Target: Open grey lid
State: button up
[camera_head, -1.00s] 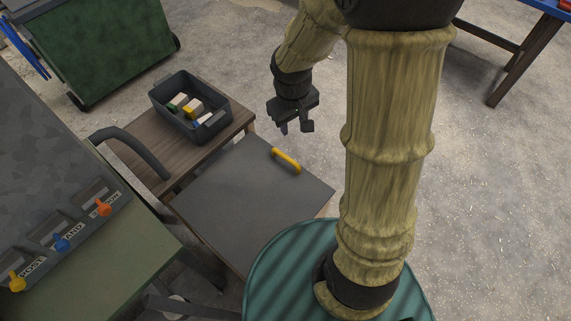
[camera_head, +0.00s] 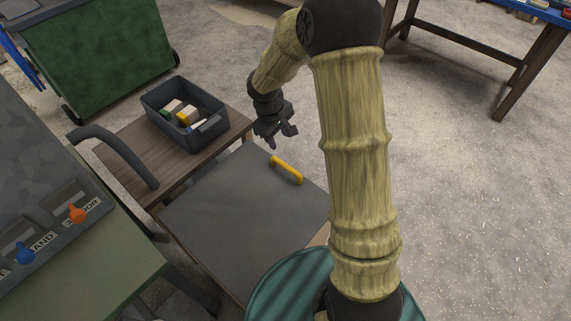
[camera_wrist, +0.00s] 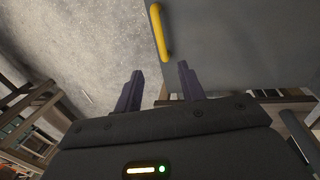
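The grey lid (camera_head: 240,225) lies flat and closed on a low wooden stand in the head view. A yellow bar handle (camera_head: 286,171) is fixed near its far right edge. My gripper (camera_head: 283,143) hangs just beyond the handle in the head view, apart from it. In the wrist view the gripper (camera_wrist: 160,82) has its two dark fingers spread with nothing between them. The yellow handle (camera_wrist: 158,32) shows ahead of the fingertips, and the grey lid (camera_wrist: 240,45) extends to the right.
A dark bin with several blocks (camera_head: 215,126) stands on the wooden top (camera_head: 160,165) beside the lid. A control panel with coloured knobs (camera_head: 45,235) is at left. A green dumpster (camera_head: 100,50) and a blue-topped table (camera_head: 545,12) stand farther back. Floor at right is clear.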

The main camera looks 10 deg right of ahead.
aim_at(286, 166)
jog(key=d+f+b, duration=0.1)
jog(key=f, duration=0.4)
jog(key=w+f+b, duration=0.1)
jog(key=f, duration=0.5)
jog(key=w+d+f+b, duration=0.1)
jog(key=f, duration=0.4)
jog(key=shift+d+f, duration=0.35)
jog(key=shift+c, duration=0.4)
grip_shut()
